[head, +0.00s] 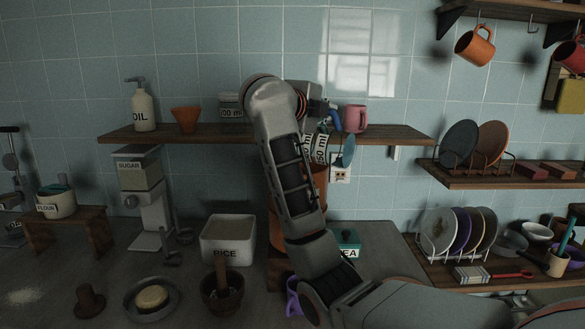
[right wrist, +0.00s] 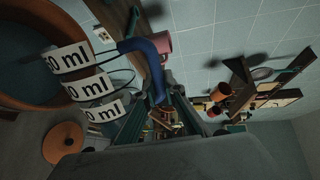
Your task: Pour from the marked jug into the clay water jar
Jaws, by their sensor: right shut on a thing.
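The marked jug (head: 310,145) is clear, with white ml labels and a blue handle. It is tipped far over on its side above the clay water jar (head: 320,182), which is mostly hidden behind my right arm. My right gripper (head: 320,106) is shut on the jug's handle, partly hidden by the wrist. In the right wrist view, the gripper (right wrist: 157,100) is on the blue handle (right wrist: 150,56), and the labels (right wrist: 85,88) lie in front of the jar's wide orange-brown mouth (right wrist: 82,28). No stream is clearly visible. My left gripper is out of view.
A shelf (head: 400,132) with a pink mug (head: 355,118) is close behind the jug. The rice bin (head: 229,240) stands left of the jar and a teal tea box (head: 346,240) right of it. A mortar (head: 222,292) and a purple mug (head: 293,298) are in front.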

